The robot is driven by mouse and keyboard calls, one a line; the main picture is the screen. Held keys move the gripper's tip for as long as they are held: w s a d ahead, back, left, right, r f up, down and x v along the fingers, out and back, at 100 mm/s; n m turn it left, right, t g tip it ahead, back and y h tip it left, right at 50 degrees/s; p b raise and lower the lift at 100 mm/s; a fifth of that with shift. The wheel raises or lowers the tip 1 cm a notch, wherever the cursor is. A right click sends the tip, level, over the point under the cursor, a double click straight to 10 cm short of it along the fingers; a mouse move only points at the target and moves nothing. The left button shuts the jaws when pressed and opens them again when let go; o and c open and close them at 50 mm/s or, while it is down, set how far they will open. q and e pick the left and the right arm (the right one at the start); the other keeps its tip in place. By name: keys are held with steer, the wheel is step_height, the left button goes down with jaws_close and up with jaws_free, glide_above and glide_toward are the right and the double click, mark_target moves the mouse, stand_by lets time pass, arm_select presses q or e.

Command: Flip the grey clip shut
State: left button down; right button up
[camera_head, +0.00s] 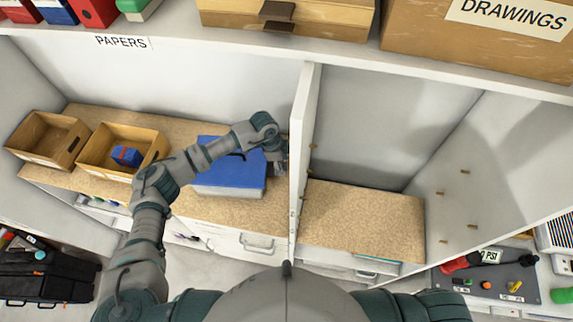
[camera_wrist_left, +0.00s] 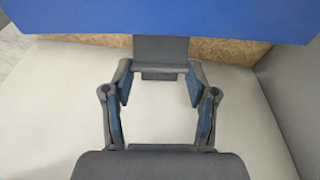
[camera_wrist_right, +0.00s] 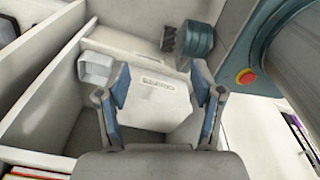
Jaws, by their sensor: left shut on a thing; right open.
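A box with a blue lid (camera_head: 228,172) and a pale body sits on the cork-coloured shelf left of the white divider. The grey clip (camera_wrist_left: 161,48) shows in the left wrist view, below the edge of the blue lid (camera_wrist_left: 160,18). My left gripper (camera_head: 274,160) is at the box's right side, near the divider. The clip is hidden in the head view. My right gripper (camera_wrist_right: 162,84) is open and empty, and shows only in the right wrist view.
The white divider (camera_head: 302,150) stands close to the left gripper. The right cork shelf (camera_head: 360,225) is clear. A white labelled panel (camera_wrist_right: 158,103) lies beyond the right gripper.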

mark_target(274, 169)
arm_select(q)
steer(key=shift+a+r+h, duration=0.25)
steer(key=shift+a+h, duration=0.3)
steer(key=shift+h, duration=0.05)
steer(key=shift+a+r+h, duration=0.2)
steer(key=shift+a+h, duration=0.35)
steer(key=shift+h, duration=0.05)
steer(key=shift+a+r+h, duration=0.2)
steer(key=shift+h, duration=0.1)
steer(key=shift+a, duration=0.15)
steer(key=shift+w, duration=0.1)
steer(key=c, duration=0.6)
jaws_free()
steer(key=shift+d, duration=0.3)
steer(key=shift+c, duration=0.2)
steer(key=shift+d+r, duration=0.15)
steer(key=shift+d, duration=0.15)
steer(key=v, duration=1.1)
steer(key=shift+r, duration=0.3)
arm_select(e)
steer(key=shift+a, duration=0.55)
